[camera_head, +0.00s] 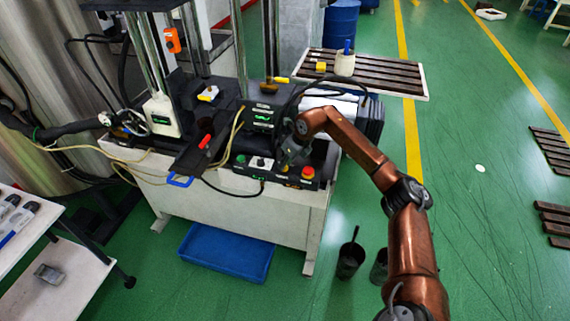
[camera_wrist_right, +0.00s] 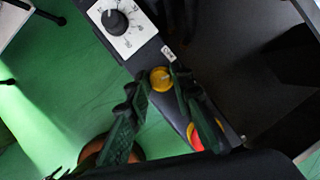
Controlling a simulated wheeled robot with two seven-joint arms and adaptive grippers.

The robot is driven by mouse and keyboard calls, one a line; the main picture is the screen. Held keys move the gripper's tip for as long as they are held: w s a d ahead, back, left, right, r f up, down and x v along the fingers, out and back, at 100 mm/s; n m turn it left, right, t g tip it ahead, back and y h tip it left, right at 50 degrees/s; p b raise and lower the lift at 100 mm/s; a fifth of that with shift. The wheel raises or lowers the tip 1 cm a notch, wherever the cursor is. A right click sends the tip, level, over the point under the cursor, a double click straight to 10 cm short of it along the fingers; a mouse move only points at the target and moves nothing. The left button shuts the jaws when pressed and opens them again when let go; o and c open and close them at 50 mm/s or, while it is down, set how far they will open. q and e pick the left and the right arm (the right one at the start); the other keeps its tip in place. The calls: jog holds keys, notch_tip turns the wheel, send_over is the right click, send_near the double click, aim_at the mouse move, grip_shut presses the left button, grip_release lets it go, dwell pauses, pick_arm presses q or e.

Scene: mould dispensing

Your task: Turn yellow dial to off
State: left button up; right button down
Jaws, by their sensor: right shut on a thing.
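The yellow dial (camera_wrist_right: 161,79) is a small round knob on a dark control box (camera_head: 270,172) at the front of the machine. In the wrist view it sits between the two fingers of my right gripper (camera_wrist_right: 160,76), which is shut on it. In the head view my right gripper (camera_head: 291,152) reaches down to the control box, and the dial is mostly hidden there. The dial's pointer setting cannot be read. My left gripper is not in view.
A black knob on a white scale plate (camera_wrist_right: 117,20) lies beyond the yellow dial. A red button (camera_wrist_right: 197,137) is on the near side, close to my right finger. A blue tray (camera_head: 228,254) lies on the floor under the machine.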

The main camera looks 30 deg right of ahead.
jog(key=n+b, duration=0.1)
jog(key=n, duration=0.1)
jog(key=n+y, duration=0.1)
jog(key=n, duration=0.1)
jog(key=shift+w+d+f+n+g+y+b, duration=0.1)
jog(key=shift+w+d+n+g+y+b, duration=0.1)
jog(key=shift+n+g+y+b, duration=0.15)
jog(key=n+g+y+b, duration=0.1)
jog(key=n+b, duration=0.1)
jog(key=n, duration=0.1)
jog(key=shift+n, duration=0.25)
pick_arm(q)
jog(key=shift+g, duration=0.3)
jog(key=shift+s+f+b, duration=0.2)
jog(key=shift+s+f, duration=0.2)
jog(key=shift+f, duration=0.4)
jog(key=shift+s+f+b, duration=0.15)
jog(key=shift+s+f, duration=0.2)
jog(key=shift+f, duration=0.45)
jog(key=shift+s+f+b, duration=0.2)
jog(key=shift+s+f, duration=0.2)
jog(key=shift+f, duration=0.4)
pick_arm(e)
jog(key=shift+n+g, duration=0.25)
jog(key=shift+n, duration=0.45)
jog(key=shift+r, duration=0.2)
jog(key=c, duration=1.7)
grip_release()
jog(key=shift+f, duration=0.1)
